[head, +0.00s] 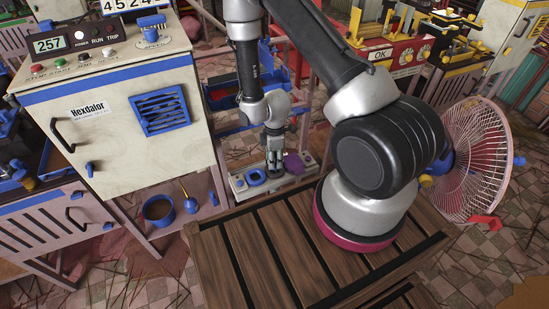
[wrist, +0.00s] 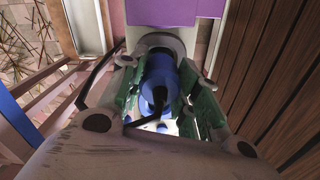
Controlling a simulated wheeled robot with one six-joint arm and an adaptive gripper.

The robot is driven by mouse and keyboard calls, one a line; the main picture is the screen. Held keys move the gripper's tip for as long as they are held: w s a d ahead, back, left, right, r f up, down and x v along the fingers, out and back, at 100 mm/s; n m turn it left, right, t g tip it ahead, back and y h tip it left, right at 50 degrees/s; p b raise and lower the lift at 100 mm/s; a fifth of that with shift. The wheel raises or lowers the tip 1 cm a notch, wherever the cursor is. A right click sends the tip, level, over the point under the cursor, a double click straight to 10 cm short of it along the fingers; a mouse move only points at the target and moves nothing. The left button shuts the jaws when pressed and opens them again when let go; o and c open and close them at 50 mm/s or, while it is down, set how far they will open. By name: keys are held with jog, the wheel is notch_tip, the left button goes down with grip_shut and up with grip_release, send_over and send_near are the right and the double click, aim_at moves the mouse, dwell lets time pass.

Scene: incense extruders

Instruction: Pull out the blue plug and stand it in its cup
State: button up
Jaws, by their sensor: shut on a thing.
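My gripper (head: 274,163) points down over a pale block (head: 240,186) beside the wooden slatted top. In the wrist view, its green-padded fingers (wrist: 160,95) are shut on the blue plug (wrist: 157,72), which lies between them. A pale round rim shows just beyond the plug; I cannot tell whether the plug still sits in a hole. A square blue cup-like holder (head: 255,177) with a dark opening is on the block, just left of my gripper. The plug is mostly hidden by my fingers in the head view.
A purple part (head: 293,164) stands close to the right of my gripper and shows at the top of the wrist view (wrist: 175,10). A white cabinet (head: 110,130) is at left. A fan (head: 475,160) is at right.

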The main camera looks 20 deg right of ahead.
jog(key=shift+f, duration=1.15)
jog(key=o, duration=1.1)
notch_tip(320, 180, up, 12)
jog(key=s+d+m+g, duration=0.1)
jog(key=s+m+g, duration=0.25)
jog(key=s, duration=0.25)
jog(key=s+d+r+m+t, duration=0.2)
jog(key=s+r+m, duration=0.1)
jog(key=r, duration=1)
jog(key=s+d+r+m+t, duration=0.2)
jog(key=s+r+m+t, duration=0.1)
jog(key=r, duration=1)
jog(key=s+d+r+m+t, duration=0.2)
jog(key=s+r+m, duration=0.3)
jog(key=r, duration=0.8)
jog(key=shift+s+t, duration=0.45)
jog(key=shift+s, duration=0.55)
